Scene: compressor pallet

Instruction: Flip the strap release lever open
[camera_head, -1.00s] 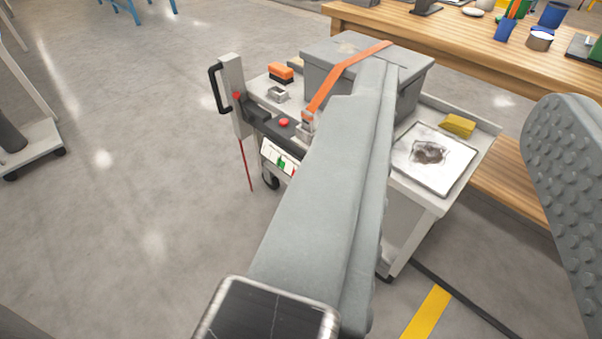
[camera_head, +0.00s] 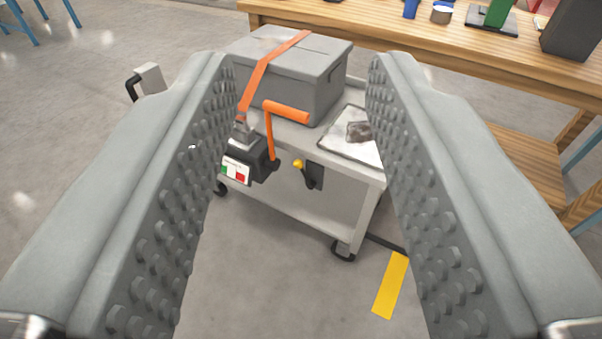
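My gripper (camera_head: 303,70) is wide open and empty, one finger on each side of the picture, with the cart beyond and between the fingers. A grey lidded box (camera_head: 300,85) sits on the cart, with an orange strap (camera_head: 262,72) running over it and down its front to a metal buckle (camera_head: 241,135). An orange bent lever (camera_head: 285,111) stands beside the buckle on a dark housing with a green, white and red label (camera_head: 236,171). A black lever with a yellow knob (camera_head: 298,164) is on the cart's front. I cannot tell for certain which lever releases the strap.
The grey cart (camera_head: 310,209) stands on wheels. A tray (camera_head: 340,146) with a dark stain is partly behind the right finger. A black-handled post (camera_head: 148,79) is at left. A wooden bench (camera_head: 420,50) runs behind. The floor in front is clear around a yellow stripe (camera_head: 391,285).

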